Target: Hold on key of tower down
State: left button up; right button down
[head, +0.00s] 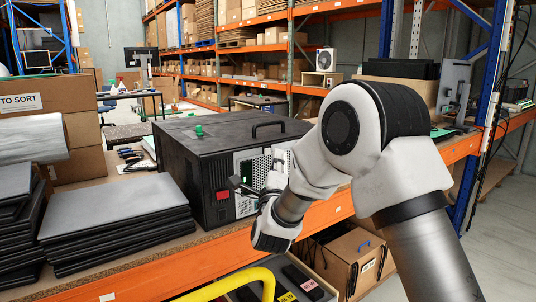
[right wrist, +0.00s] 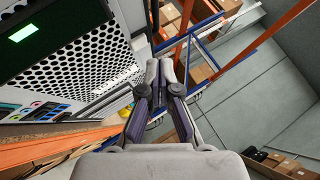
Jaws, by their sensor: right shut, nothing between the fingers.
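The tower is a large black box (head: 225,140) with a handle on top, standing on the wooden shelf top. Its near face has a red switch (head: 222,195) at the left and a light perforated panel to the right. A small green knob (head: 198,131) sits on its top. I cannot tell which of these is the key. My right gripper (head: 237,184) is in front of this face, close to the red switch; contact cannot be judged. In the right wrist view its fingers (right wrist: 160,66) are together and empty, beside the perforated panel (right wrist: 85,65). My left gripper is out of view.
A stack of dark laptops (head: 118,218) lies left of the tower, with cardboard boxes (head: 85,130) behind. Tools (head: 132,158) lie near the tower's back left. An orange beam (head: 190,262) edges the shelf. A yellow bar (head: 235,278) and open box are below.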

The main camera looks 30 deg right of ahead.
jog(key=s+b, duration=0.1)
jog(key=s, duration=0.3)
jog(key=shift+s+d+b, duration=0.15)
jog(key=shift+b, duration=0.2)
